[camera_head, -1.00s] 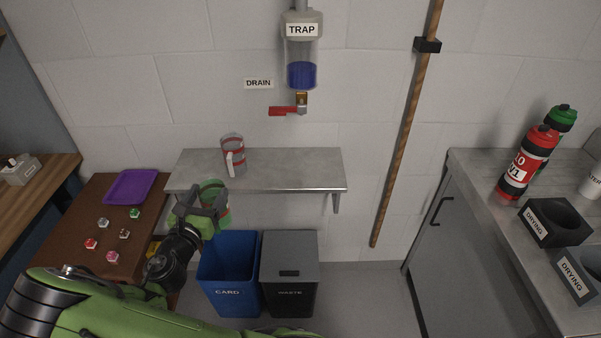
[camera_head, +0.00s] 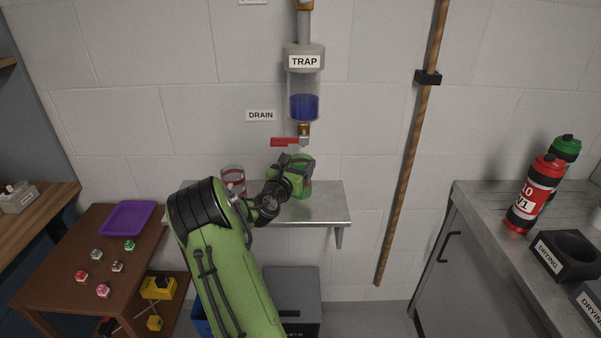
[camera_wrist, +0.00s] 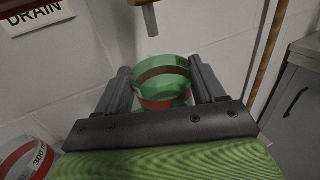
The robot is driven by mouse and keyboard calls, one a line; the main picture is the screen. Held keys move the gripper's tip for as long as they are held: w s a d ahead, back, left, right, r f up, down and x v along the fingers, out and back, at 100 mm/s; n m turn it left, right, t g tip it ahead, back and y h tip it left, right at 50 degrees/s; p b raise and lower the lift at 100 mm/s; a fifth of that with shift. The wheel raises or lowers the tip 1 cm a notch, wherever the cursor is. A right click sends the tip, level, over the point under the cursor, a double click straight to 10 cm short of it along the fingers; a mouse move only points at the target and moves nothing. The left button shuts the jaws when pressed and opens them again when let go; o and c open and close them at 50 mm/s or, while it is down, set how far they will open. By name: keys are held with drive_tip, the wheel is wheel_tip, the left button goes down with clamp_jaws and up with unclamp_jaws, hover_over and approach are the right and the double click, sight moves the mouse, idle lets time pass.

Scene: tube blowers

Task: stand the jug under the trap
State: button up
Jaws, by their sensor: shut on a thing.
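My gripper (camera_head: 293,166) is shut on a green see-through jug (camera_head: 304,188) with red bands. The jug's open top shows between the fingers in the wrist view (camera_wrist: 163,72). It is upright over the metal shelf (camera_head: 325,212), below the trap (camera_head: 304,88). I cannot tell whether its base touches the shelf. The trap is a clear vessel with blue liquid, fixed to the wall. Its brass outlet (camera_head: 304,131) has a red lever (camera_head: 285,142), turned to the left. The arm and gripper hide part of the jug.
A clear jug with red bands (camera_head: 232,177) stands on the shelf left of the held jug; it also shows in the wrist view (camera_wrist: 28,158). The shelf's right end is clear.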

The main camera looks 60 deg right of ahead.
drive_tip(key=shift+d, duration=0.9)
drive_tip(key=shift+w+d+f, duration=0.1)
drive_tip(key=shift+d+f, duration=0.1)
drive_tip(key=shift+f, duration=0.1)
wheel_tip(320, 180, down, 3)
drive_tip(key=shift+f+b, duration=0.15)
drive_tip(key=shift+b, duration=0.75)
drive_tip(key=o, duration=1.3)
drive_tip(key=shift+a, duration=0.1)
drive_tip(key=shift+o, duration=0.2)
